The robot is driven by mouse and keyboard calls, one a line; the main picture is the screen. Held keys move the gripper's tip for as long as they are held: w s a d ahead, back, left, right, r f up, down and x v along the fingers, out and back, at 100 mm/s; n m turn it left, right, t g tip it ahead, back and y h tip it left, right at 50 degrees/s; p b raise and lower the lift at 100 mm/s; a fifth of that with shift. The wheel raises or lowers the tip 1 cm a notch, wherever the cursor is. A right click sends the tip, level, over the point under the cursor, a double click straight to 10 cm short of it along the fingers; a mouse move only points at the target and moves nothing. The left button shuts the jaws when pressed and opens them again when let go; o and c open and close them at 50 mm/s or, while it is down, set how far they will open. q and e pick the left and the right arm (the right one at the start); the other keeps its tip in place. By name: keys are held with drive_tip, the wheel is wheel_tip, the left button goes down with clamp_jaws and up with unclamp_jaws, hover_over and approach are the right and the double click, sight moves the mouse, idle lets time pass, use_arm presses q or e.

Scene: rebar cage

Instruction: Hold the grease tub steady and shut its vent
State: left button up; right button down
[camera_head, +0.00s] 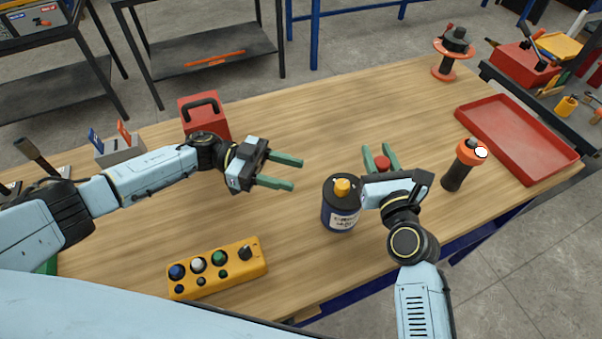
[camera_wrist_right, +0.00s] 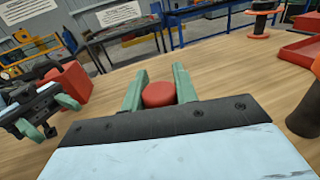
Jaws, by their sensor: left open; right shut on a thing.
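A dark blue tub (camera_head: 340,214) with a pale label and a yellow cap (camera_head: 342,187) stands upright on the bench, between my grippers. It looks like the grease tub; I cannot make out its vent. My left gripper (camera_head: 296,174) is open and empty, up and left of the tub and apart from it. It also shows at the left of the right wrist view (camera_wrist_right: 42,128). My right gripper (camera_head: 381,152) is just right of the tub, shut on a small round red thing (camera_head: 382,163). The red thing shows between its green fingers in the right wrist view (camera_wrist_right: 158,94); its lower part is hidden.
A yellow button box (camera_head: 218,270) lies at the front. A black and orange cylinder (camera_head: 461,165) stands right of my right gripper, before a red tray (camera_head: 515,138). A red box with a black handle (camera_head: 204,117) is behind my left arm. The bench's back middle is clear.

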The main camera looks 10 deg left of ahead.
idle(0.3)
use_arm(q)
drive_tip(key=n+t+y, duration=0.2)
drive_tip(key=n+y, duration=1.6)
drive_tip(key=n, duration=1.3)
approach(343, 184)
drive_tip(key=f, duration=0.9)
drive_tip(key=shift+w, duration=0.35)
drive_tip(key=c, duration=1)
